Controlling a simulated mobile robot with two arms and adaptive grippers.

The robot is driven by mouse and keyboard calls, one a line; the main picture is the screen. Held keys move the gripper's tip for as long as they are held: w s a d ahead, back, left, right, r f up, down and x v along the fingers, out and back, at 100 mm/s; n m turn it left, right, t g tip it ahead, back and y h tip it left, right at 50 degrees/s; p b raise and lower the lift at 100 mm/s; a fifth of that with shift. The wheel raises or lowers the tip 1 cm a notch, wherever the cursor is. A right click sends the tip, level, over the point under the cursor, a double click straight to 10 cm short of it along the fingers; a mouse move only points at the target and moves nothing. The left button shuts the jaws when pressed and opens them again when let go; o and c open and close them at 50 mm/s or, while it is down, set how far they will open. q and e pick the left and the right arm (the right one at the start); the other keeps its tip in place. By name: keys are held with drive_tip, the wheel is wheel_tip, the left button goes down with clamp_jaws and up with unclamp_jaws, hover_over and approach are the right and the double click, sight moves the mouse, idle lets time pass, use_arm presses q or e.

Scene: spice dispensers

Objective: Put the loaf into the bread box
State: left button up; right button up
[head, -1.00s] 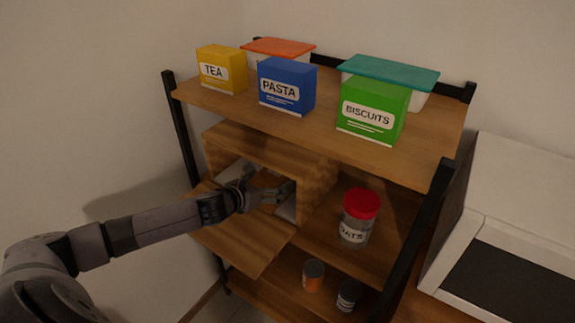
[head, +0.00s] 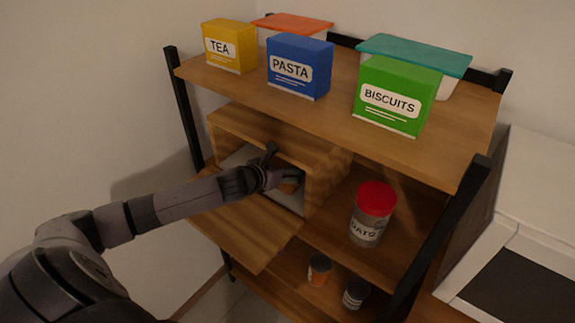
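The bread box (head: 228,117) is a wooden box on the middle shelf. Its front flap (head: 235,232) is folded down and open, and a pale grey lining shows inside. A brown piece that looks like the loaf (head: 289,187) is partly visible inside the mouth, behind my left gripper; most of it is hidden. My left gripper (head: 284,163) is at the box's mouth, above the flap. Its fingers are spread apart, one pointing up and one reaching toward the brown piece. Whether they touch it cannot be told. My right gripper is not in view.
The top shelf holds yellow TEA (head: 230,47), blue PASTA (head: 299,67) and green BISCUITS (head: 397,97) boxes, with lidded tubs behind. A red-lidded jar (head: 372,213) stands right of the bread box. Two small jars (head: 319,270) are below. A black post (head: 440,230) borders the right.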

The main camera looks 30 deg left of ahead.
use_arm(q)
drive_tip(key=shift+w, duration=0.15)
drive_tip(key=o, duration=1.3)
drive_tip(key=shift+f, duration=0.1)
drive_tip(key=shift+c, duration=0.2)
drive_tip(key=shift+o, duration=1.9)
drive_tip(key=shift+s, duration=0.3)
drive_tip(key=v, duration=1.1)
drive_tip(key=shift+s+r, duration=0.15)
drive_tip(key=shift+r, duration=0.15)
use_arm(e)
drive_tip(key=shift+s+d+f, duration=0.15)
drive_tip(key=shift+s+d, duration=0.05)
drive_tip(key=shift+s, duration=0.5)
